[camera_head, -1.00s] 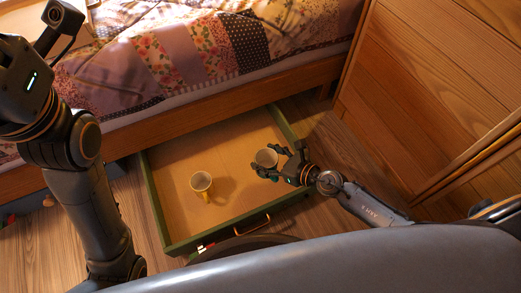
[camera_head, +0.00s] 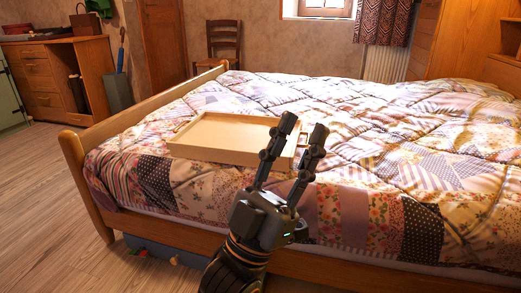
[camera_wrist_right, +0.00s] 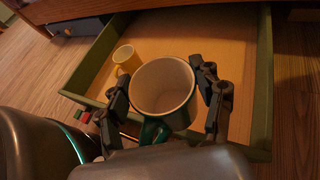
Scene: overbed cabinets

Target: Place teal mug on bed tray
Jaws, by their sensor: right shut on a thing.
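The bed tray (camera_head: 222,136), a shallow light wooden tray, lies on the bed in the head view. My left gripper (camera_head: 303,128) is open and empty, fingers pointing up, in front of the tray's right end. It hides part of that end. My right gripper is outside the head view.
A yellow mug (camera_wrist_right: 125,59) stands in the open green-edged drawer (camera_wrist_right: 264,85). The bed's wooden frame (camera_head: 75,165) rises at the left. The patchwork quilt (camera_head: 400,150) is clear right of the tray. Floor (camera_head: 35,180) is open at the left.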

